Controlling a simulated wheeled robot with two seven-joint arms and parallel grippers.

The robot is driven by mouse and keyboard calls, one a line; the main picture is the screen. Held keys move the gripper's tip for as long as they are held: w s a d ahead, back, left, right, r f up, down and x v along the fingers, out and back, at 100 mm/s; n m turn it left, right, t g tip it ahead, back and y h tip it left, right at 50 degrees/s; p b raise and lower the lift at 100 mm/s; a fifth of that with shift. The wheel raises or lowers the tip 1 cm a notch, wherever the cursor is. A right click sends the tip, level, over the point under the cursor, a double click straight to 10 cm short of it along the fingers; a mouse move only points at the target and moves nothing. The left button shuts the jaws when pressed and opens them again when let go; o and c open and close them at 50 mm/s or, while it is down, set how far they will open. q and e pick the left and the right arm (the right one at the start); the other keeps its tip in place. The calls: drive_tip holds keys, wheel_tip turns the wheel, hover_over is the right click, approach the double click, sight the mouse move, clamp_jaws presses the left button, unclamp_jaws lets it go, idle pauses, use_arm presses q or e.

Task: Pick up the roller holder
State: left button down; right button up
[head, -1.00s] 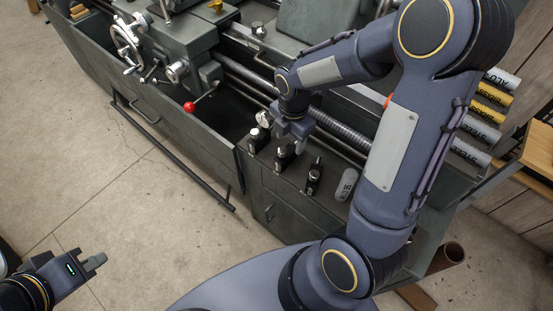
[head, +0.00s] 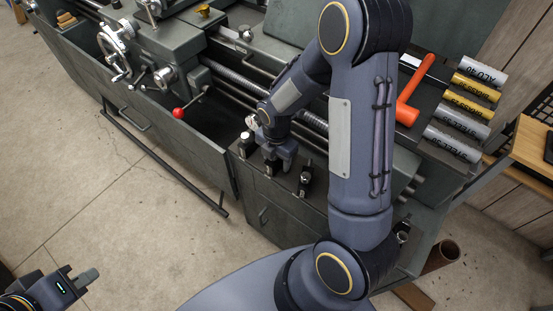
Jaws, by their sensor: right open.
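Three small dark tool holders stand in a row on the ledge at the front of the lathe. The left holder (head: 246,147) has a round dial beside its top. The middle holder (head: 270,168) is partly covered by my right gripper. The right holder (head: 305,182) stands clear. I cannot tell for certain which one is the roller holder. My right gripper (head: 280,157) is open, pointing down at the middle holder; whether it touches is not clear. My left gripper (head: 86,278) is low at the left over the floor, away from the holders; its jaw opening is unclear.
The lathe has a handwheel (head: 112,38) and a red-knobbed lever (head: 179,113) left of the holders. An orange mallet (head: 407,100) and several labelled bar ends (head: 478,73) lie at the right. A brown tube (head: 441,256) stands on the floor. Open floor lies at the left.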

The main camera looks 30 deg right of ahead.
clamp_jaws()
drive_tip(key=shift+r, duration=0.15)
